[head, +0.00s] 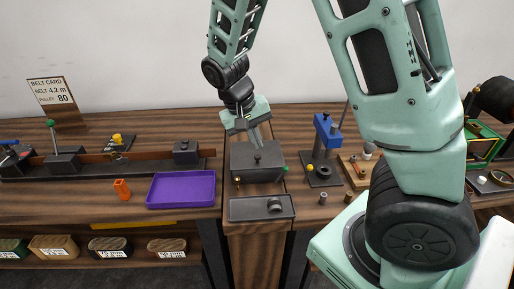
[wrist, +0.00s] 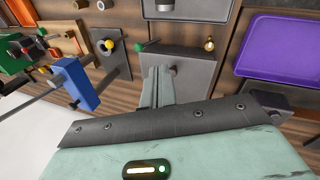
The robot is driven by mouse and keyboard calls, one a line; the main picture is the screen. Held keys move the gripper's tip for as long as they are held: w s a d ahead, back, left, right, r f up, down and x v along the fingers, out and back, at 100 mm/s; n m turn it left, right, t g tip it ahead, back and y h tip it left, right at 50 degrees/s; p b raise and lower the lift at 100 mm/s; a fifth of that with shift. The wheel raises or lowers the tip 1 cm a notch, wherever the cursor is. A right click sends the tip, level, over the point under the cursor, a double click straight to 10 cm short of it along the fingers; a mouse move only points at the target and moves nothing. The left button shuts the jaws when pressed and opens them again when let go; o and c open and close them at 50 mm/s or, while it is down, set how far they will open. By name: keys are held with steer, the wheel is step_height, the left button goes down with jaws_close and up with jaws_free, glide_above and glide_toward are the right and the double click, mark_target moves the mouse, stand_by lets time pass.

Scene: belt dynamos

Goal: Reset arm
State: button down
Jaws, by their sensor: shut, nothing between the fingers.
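My gripper (head: 256,139) is shut and empty. It hangs from my raised arm above a dark grey block (head: 255,168) with small knobs, in the middle of the bench in the head view. In the wrist view my shut fingers (wrist: 157,82) lie in front of the same grey block (wrist: 190,72). The picture does not settle whether the fingertips touch the block. My forearm hides part of the right side of the bench in the head view.
A purple tray (head: 181,189) and an orange piece (head: 122,188) lie left of the block. A grey plate (head: 261,207) lies in front. A blue press (head: 325,148) stands right. A belt card (head: 51,91) stands at the back left. Labelled bins (head: 110,247) sit below.

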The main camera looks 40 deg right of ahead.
stand_by(0.3)
steer(key=s+a+r+n+y, duration=0.2)
steer(key=s+a+n, duration=0.4)
steer(key=s+a, duration=0.4)
steer(key=s+a+r+n+t+y, duration=0.1)
steer(key=s+a+r+n+y, duration=0.1)
steer(key=s+a+n, duration=0.4)
steer(key=s+a+r, duration=0.1)
steer(key=s+a, duration=0.3)
steer(key=a, duration=0.1)
steer(key=shift+a+r, duration=0.2)
steer(key=shift+a, duration=0.15)
